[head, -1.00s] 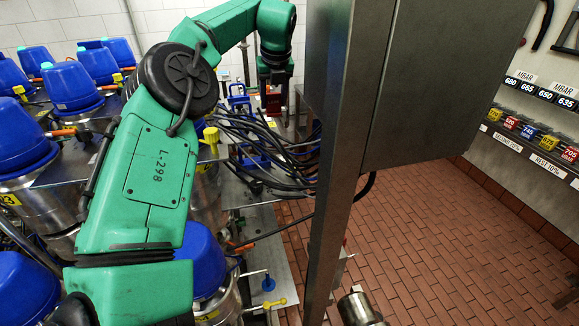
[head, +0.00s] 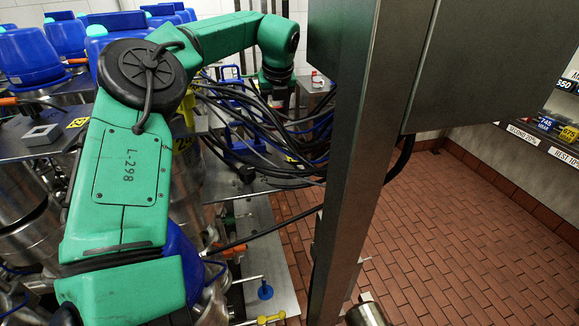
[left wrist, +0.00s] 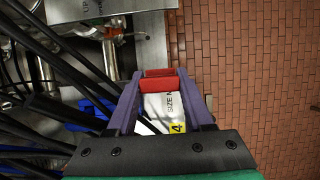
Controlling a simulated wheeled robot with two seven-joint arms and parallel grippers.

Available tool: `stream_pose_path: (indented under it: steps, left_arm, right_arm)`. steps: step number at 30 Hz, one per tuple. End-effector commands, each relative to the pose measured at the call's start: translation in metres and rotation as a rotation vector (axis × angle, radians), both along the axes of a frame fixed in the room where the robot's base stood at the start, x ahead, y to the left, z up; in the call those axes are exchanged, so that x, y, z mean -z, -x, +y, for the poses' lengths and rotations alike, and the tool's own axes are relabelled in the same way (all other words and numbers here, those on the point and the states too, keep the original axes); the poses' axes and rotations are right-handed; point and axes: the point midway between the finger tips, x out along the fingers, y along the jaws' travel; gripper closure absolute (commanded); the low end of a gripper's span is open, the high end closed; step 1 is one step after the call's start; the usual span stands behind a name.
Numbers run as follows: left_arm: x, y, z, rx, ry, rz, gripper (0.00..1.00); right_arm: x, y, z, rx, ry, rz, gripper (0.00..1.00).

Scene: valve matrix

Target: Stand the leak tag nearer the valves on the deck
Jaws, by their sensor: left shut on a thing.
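My left gripper (left wrist: 158,95) has purple fingers and is shut on a red block-shaped piece (left wrist: 157,85), seen between the fingertips in the left wrist view. I take this piece to be the leak tag. Behind it a white surface reads "SIZE M", with a yellow "4" label. In the head view my left gripper (head: 279,88) hangs down at the back, with its lower part hidden by dark cables. A small white thing with red on it (head: 317,76) stands on the deck (head: 312,88) just right of the gripper. My right gripper is not in view.
Dark cables (head: 250,125) loop in front of the gripper. A steel post (head: 345,190) and cabinet (head: 470,70) block the right side. Blue-capped steel vessels (head: 35,50) stand at left. Blue valve frames (head: 232,85) stand near the gripper.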

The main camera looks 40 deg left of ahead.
Motion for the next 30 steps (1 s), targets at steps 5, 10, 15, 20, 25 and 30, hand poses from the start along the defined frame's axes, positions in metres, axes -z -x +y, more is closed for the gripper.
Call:
stream_pose_path:
  steps: [5,10,15,20,25,30]
  left_arm:
    - [-0.002,0.017,-0.025,0.004,0.001,-0.001,1.00]
    - [-0.003,0.033,-0.048,0.004,0.000,-0.001,1.00]
    - [-0.004,0.051,-0.074,0.004,0.001,-0.001,1.00]
    - [-0.005,0.068,-0.098,0.004,0.000,-0.002,1.00]
    - [-0.004,0.081,-0.118,0.001,-0.001,-0.001,1.00]
    - [0.008,0.090,-0.127,0.001,0.001,0.006,1.00]
  right_arm:
    - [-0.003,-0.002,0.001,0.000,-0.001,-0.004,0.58]
    - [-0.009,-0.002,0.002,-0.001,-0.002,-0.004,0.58]
    - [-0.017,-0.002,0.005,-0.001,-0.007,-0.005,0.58]
    - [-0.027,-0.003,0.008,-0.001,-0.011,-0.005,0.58]
    - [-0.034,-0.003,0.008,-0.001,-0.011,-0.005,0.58]
    - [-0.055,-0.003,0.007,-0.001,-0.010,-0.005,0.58]
